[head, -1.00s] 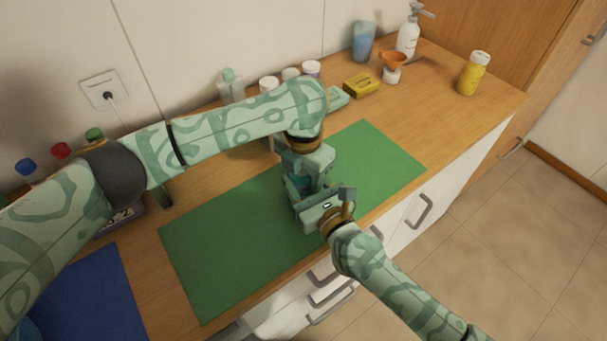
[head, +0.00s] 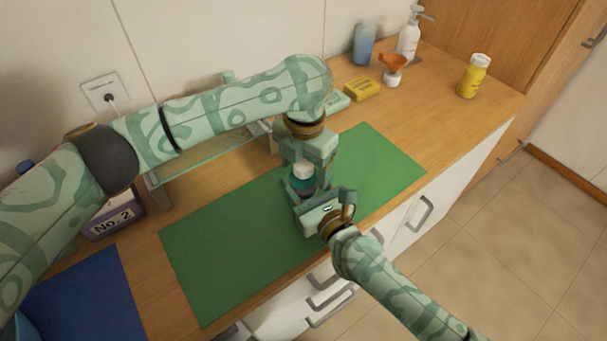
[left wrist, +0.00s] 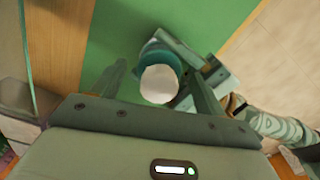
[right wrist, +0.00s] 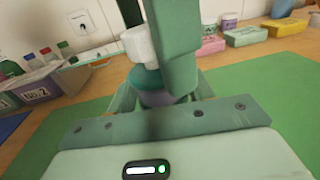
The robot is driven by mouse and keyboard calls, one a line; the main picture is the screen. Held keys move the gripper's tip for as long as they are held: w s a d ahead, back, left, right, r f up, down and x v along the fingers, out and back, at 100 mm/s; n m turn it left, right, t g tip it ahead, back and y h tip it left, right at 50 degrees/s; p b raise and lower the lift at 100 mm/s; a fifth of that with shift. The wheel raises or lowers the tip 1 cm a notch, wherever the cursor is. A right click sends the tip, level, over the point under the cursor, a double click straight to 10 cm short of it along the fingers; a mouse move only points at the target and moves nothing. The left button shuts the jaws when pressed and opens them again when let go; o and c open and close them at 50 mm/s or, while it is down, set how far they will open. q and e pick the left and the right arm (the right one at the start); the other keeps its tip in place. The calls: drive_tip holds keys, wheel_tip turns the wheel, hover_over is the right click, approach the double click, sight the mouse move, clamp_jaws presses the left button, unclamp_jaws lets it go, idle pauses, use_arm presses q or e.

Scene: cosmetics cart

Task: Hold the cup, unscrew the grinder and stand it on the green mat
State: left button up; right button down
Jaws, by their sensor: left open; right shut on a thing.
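An upright piece with a round white top (head: 303,169), a teal band (right wrist: 148,79) and a greyish-purple lower body (right wrist: 160,98) stands over the green mat (head: 215,250). I take the lower body for the cup and the upper part for the grinder; the exact join is unclear. My right gripper (head: 312,200) is shut around the lower body, which its fingers partly hide. My left gripper (left wrist: 158,88) is open above, its fingers on either side of the white top. The right wrist view shows a left finger close beside the white top (right wrist: 138,46).
A glass-topped rack (head: 205,155) and a purple "No. 2" box (head: 115,215) stand at the left, near a blue mat (head: 90,295). The mat's left and right ends are clear.

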sight(303, 180)
use_arm(q)
drive_tip(key=shift+r, duration=0.55)
drive_tip(key=shift+c, duration=0.4)
wheel_tip(303, 180, up, 3)
drive_tip(key=m, duration=0.3)
drive_tip(key=shift+s+f, duration=0.1)
drive_tip(key=shift+f, duration=0.05)
wheel_tip(303, 180, down, 8)
drive_tip(key=shift+a+r, duration=0.1)
drive_tip(key=shift+r, duration=0.05)
drive_tip(key=c, duration=1)
drive_tip(key=n, duration=0.3)
drive_tip(key=o, duration=1.1)
